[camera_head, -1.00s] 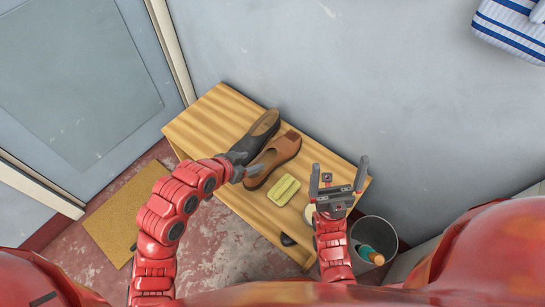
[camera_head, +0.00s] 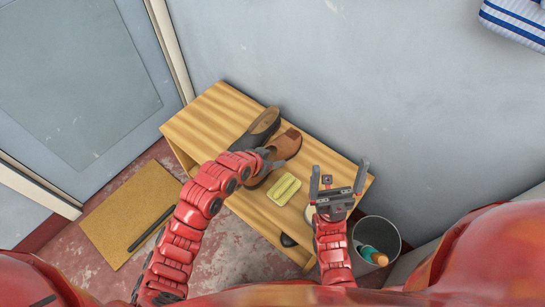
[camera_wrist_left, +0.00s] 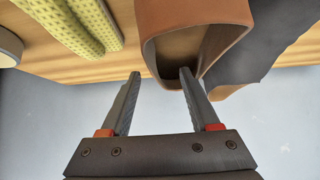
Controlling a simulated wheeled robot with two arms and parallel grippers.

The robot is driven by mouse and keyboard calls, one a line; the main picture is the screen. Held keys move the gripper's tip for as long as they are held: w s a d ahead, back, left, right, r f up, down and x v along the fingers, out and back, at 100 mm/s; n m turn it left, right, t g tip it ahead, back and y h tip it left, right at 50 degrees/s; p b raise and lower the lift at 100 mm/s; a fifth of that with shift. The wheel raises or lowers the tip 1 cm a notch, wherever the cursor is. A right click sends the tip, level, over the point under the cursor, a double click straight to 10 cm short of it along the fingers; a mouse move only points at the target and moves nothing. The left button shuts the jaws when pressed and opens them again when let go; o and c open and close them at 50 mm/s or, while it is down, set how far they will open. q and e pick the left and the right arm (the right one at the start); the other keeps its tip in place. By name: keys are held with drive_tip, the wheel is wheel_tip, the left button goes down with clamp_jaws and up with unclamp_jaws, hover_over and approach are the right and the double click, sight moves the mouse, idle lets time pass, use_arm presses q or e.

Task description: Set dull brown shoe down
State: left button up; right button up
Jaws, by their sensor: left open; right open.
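A brown shoe (camera_head: 286,145) rests on the wooden bench (camera_head: 215,112), its near part covered by my left gripper in the head view. In the left wrist view the brown shoe (camera_wrist_left: 193,22) is close ahead, and one finger overlaps its opening; I cannot tell whether they touch. My left gripper (camera_head: 268,160) is open, with a clear gap between its fingers in the wrist view (camera_wrist_left: 160,73). A dark shoe (camera_head: 257,126) lies just left of the brown one. My right gripper (camera_head: 339,170) is open and empty above the bench's right end.
A bin (camera_head: 387,229) with a bottle (camera_head: 371,254) stands right of the bench. A doormat (camera_head: 115,219) lies by the door. The bench's left end is clear.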

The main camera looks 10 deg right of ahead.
sight(276, 158)
use_arm(q)
drive_tip(key=shift+x, duration=1.85)
drive_tip(key=shift+s+d, duration=0.1)
clamp_jaws()
